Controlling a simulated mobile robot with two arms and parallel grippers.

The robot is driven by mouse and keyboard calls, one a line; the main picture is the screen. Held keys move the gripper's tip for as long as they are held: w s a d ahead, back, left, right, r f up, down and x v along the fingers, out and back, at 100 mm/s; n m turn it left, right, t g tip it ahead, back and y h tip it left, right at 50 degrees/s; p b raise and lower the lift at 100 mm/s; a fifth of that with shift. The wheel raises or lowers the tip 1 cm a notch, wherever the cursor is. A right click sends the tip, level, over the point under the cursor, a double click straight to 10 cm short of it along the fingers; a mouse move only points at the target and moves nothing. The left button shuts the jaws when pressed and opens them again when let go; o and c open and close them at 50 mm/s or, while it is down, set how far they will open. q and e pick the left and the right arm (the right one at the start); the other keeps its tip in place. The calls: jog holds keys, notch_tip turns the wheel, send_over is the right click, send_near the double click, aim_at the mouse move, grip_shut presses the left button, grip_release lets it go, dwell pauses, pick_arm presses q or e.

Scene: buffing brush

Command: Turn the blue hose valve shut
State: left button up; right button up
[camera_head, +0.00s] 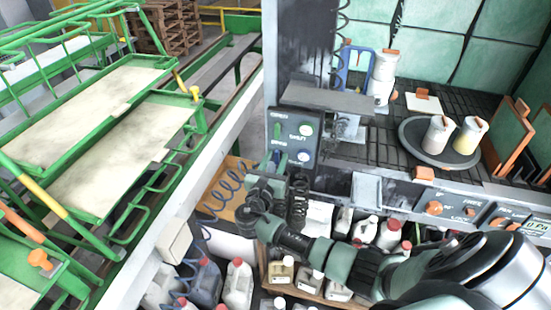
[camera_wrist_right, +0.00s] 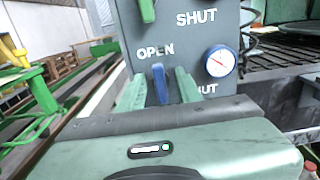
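The blue hose valve (camera_wrist_right: 159,84) is a short blue lever on the grey control panel (camera_head: 310,177). In the right wrist view it stands nearly upright below the word OPEN, with SHUT lettered to the right, partly cut off. My right gripper (camera_wrist_right: 161,88) has its two pale green fingers apart, one on each side of the lever, with a narrow gap visible on both sides. In the head view this gripper (camera_head: 277,164) is at the lower left of the panel. The lever's lower end is hidden by the gripper body. My left gripper is not in view.
A green lever (camera_wrist_right: 147,10) sits above the blue one. A round gauge (camera_wrist_right: 220,61) is to the right. A coiled blue hose (camera_head: 222,190) hangs left of the panel, and bottles (camera_head: 238,284) crowd the shelf below. Green racks (camera_head: 100,140) stand at left.

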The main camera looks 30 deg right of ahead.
grip_shut()
